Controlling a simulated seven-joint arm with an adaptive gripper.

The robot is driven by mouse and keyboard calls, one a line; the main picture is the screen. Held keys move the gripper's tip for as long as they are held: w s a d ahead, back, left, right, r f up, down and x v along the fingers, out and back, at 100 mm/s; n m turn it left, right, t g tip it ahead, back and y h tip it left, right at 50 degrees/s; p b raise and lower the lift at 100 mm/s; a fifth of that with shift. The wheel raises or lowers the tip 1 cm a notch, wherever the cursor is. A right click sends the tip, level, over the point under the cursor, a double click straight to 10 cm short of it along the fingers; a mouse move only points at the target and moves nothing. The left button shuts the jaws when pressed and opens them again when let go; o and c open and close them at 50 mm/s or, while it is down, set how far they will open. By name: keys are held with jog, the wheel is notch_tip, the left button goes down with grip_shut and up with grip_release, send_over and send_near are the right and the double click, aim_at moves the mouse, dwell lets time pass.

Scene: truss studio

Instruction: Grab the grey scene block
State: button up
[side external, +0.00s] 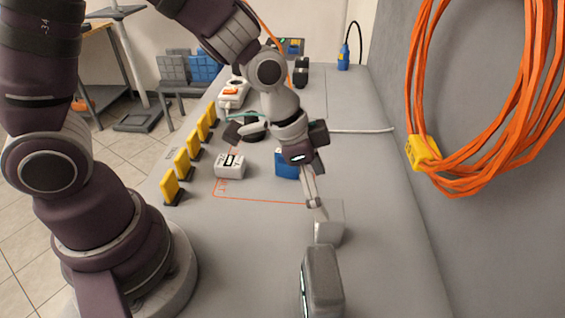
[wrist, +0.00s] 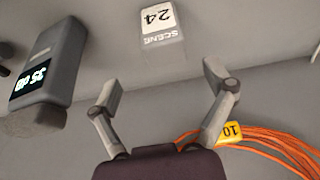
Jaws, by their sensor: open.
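The grey scene block (side external: 330,224) stands on the grey table, in front of my gripper in the side external view. In the wrist view the block (wrist: 163,48) is at top centre, with a white "SCENE 24" label that reads upside down. My gripper (side external: 317,206) points down toward the block, and its fingers overlap the block's left edge in the side external view. In the wrist view my gripper (wrist: 165,82) is open and empty, its fingers spread wider than the block. The block appears beyond the fingertips, roughly centred between them; contact cannot be told.
A dark sound meter (side external: 322,284) stands close to the block; the wrist view shows it at left (wrist: 50,65). Yellow clips (side external: 188,164) line the left edge. An orange cable coil (side external: 475,110) hangs on the wall.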

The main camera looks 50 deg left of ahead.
aim_at(330, 208)
jog(key=x, duration=0.8)
jog(key=shift+w+a, duration=0.15)
jog(key=shift+w, duration=0.05)
jog(key=shift+c, duration=0.3)
jog(key=c, duration=1.2)
